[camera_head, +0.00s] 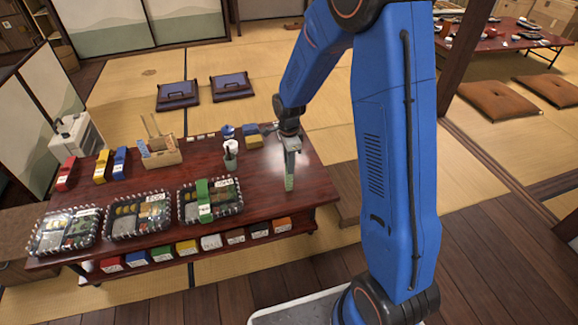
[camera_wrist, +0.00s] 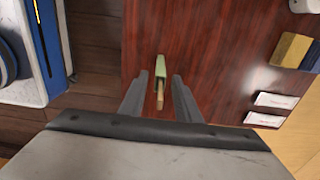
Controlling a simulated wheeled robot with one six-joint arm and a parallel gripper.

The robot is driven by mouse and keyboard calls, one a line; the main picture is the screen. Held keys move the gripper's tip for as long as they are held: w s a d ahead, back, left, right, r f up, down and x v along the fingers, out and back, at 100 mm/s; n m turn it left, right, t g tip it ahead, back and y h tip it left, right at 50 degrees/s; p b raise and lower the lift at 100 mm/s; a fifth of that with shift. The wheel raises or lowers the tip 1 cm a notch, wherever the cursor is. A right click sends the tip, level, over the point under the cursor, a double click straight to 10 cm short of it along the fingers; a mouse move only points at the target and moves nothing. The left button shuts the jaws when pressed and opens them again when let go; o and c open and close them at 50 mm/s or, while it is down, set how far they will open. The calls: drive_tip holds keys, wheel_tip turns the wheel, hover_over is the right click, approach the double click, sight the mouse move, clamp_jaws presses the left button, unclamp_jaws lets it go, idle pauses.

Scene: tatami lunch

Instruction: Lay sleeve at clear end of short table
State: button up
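The sleeve (camera_head: 289,183) is a narrow green strip on the right end of the dark red short table (camera_head: 262,190), under my gripper (camera_head: 290,158). In the wrist view, the green sleeve (camera_wrist: 160,66) has a tan, stick-like end pointing towards me. It lies between my two gripper fingers (camera_wrist: 160,78), with a gap visible on each side. The fingers stand apart and do not appear to touch it. Whether the sleeve rests fully flat is hard to tell.
Several bento trays (camera_head: 140,232) line the table's near left edge. The table around the sleeve is bare. White cards (camera_wrist: 276,101) show in the wrist view.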

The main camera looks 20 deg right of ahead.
wheel_tip(320, 180, up, 10)
drive_tip(key=shift+f, duration=0.1)
drive_tip(key=shift+r, duration=0.4)
drive_tip(key=s+d+r+n+t, duration=0.2)
drive_tip(key=s+d+r+n, duration=0.2)
drive_tip(key=s+r+n, duration=0.75)
drive_tip(key=s+d+r+n+t, duration=0.1)
drive_tip(key=s+r+n, duration=0.1)
drive_tip(key=s, duration=0.9)
drive_tip(key=s+d+r+n+t, duration=0.1)
drive_tip(key=s+d+r+n, duration=0.1)
drive_tip(key=s, duration=0.9)
drive_tip(key=shift+r+n+t, duration=0.4)
drive_tip(key=shift+r+n, duration=0.3)
drive_tip(key=shift+n, duration=0.55)
